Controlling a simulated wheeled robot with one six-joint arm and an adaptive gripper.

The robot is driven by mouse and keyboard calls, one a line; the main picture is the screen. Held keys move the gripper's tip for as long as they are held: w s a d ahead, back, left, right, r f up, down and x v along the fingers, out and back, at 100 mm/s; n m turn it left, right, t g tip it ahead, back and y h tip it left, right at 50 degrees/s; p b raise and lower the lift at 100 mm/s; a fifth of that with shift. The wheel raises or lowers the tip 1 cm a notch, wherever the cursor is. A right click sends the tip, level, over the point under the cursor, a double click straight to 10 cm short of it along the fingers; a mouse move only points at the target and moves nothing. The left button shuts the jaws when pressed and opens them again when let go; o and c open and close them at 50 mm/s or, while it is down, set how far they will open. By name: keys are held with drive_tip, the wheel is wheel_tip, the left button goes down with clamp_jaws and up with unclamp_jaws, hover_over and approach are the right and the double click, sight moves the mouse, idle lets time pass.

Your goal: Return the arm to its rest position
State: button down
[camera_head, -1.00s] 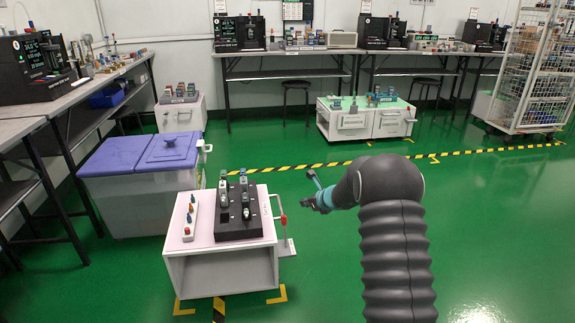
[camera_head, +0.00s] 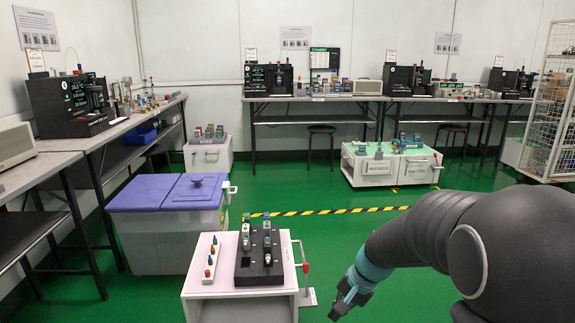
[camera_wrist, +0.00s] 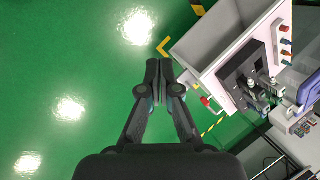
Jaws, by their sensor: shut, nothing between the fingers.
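My gripper (camera_head: 347,298) is at the lower middle right of the head view, to the right of the white cart and apart from it. In the wrist view my gripper (camera_wrist: 158,66) has its two fingertips together, with nothing between them, above bare green floor. My dark arm with a teal band comes in from the right side of the head view and is bent.
A white cart (camera_head: 215,287) bears a black rack (camera_head: 262,272) with handheld testers and a strip of small coloured pieces. Left of it stands a bin with a purple lid (camera_head: 160,193). Benches (camera_head: 310,118) line the walls. A wire cage trolley (camera_head: 550,120) stands at right.

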drive_tip(key=s+d+r+n+t+h, duration=0.2)
drive_tip(key=s+r, duration=0.4)
drive_tip(key=s, duration=0.5)
drive_tip(key=s+d+r+n+t+h, duration=0.2)
drive_tip(key=s+r+n, duration=0.2)
drive_tip(key=s+r, duration=0.3)
drive_tip(key=s, duration=0.4)
drive_tip(key=shift+r+n, duration=0.3)
